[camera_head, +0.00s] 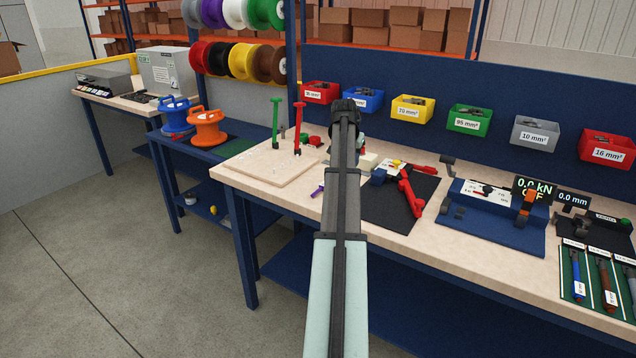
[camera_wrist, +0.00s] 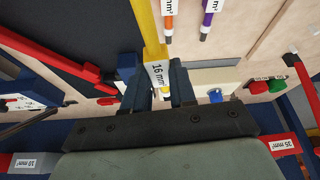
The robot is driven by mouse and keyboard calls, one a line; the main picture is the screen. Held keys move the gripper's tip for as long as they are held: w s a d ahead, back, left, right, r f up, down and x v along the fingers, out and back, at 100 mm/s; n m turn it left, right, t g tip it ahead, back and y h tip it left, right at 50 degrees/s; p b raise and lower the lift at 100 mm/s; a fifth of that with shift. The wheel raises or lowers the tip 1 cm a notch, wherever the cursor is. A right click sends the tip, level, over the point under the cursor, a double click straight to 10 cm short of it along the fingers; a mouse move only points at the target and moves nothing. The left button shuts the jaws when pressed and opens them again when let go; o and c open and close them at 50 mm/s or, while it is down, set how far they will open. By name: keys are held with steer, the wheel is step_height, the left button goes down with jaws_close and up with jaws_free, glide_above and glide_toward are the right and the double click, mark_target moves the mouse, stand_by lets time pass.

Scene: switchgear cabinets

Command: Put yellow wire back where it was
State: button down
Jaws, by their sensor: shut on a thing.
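In the wrist view, the yellow wire (camera_wrist: 147,25) runs from the top edge down to my gripper (camera_wrist: 158,88). The yellow wire's far end is outside the wrist view. In the head view, my arm reaches over the workbench (camera_head: 460,237) and hides my fingers and most of what is under them. The place the wire came from cannot be told from these frames.
A red-handled tool (camera_head: 411,196) lies on a black mat (camera_head: 385,208). Red (camera_wrist: 258,87) and green (camera_wrist: 277,83) buttons are close by. Labelled bins (camera_head: 470,119) line the back panel. A blue press (camera_head: 500,228) stands right.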

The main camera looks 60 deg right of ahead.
steer(key=n, duration=0.2)
glide_above(312, 182)
steer(key=s+a, duration=0.2)
steer(key=a, duration=0.1)
steer(key=w+m, duration=0.1)
steer(key=w, duration=0.2)
steer(key=shift+s+d+f+m+g, duration=0.15)
steer(key=shift+d+f+m, duration=0.2)
steer(key=shift+f, duration=1.3)
steer(key=shift+s+d+f+m+g, duration=0.15)
steer(key=shift+f+m, duration=0.3)
steer(key=shift+f, duration=1.2)
steer(key=shift+s+d+f+m, duration=0.1)
steer(key=shift+d+f+m, duration=0.25)
steer(key=shift+f, duration=1.3)
steer(key=shift+f, duration=0.1)
steer(key=c, duration=0.9)
jaws_free()
steer(key=v, duration=1.2)
steer(key=shift+a, duration=0.1)
